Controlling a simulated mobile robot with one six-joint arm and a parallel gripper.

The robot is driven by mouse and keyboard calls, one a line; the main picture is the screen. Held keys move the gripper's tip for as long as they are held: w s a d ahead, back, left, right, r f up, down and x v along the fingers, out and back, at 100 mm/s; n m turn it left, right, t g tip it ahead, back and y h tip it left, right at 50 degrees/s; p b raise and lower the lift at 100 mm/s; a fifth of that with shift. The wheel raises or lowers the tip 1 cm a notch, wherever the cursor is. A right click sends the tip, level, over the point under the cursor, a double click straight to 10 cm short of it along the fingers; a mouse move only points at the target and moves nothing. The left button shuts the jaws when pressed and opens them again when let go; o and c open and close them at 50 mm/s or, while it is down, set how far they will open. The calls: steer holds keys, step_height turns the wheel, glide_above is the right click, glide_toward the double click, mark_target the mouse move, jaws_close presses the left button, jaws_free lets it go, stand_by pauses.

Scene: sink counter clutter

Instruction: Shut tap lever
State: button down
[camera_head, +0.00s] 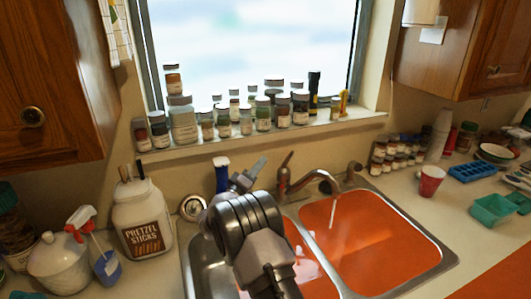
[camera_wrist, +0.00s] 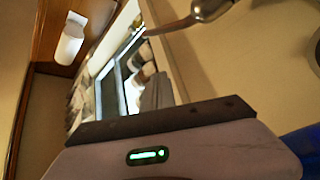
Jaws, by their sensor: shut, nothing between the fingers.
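The metal tap (camera_head: 312,180) stands behind the sink, its spout curving over the right basin. A thin pale stream (camera_head: 332,214) hangs below the spout, like running water. The tap lever (camera_head: 286,160) sticks up at the left of the tap, tilted to the right at its top. My gripper (camera_head: 259,166) is shut and empty, to the left of the lever with a small gap in the picture.
Several jars (camera_head: 263,113) line the sill. A pretzel jar (camera_head: 142,222) stands left, a red cup (camera_head: 431,182) right.

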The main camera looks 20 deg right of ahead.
mark_target(288, 158)
steer(key=w+d+b, duration=0.2)
steer(key=d, duration=0.7)
steer(key=shift+w+d+r+b, duration=0.15)
steer(key=shift+w+r+b, duration=0.1)
steer(key=shift+w+b, duration=0.1)
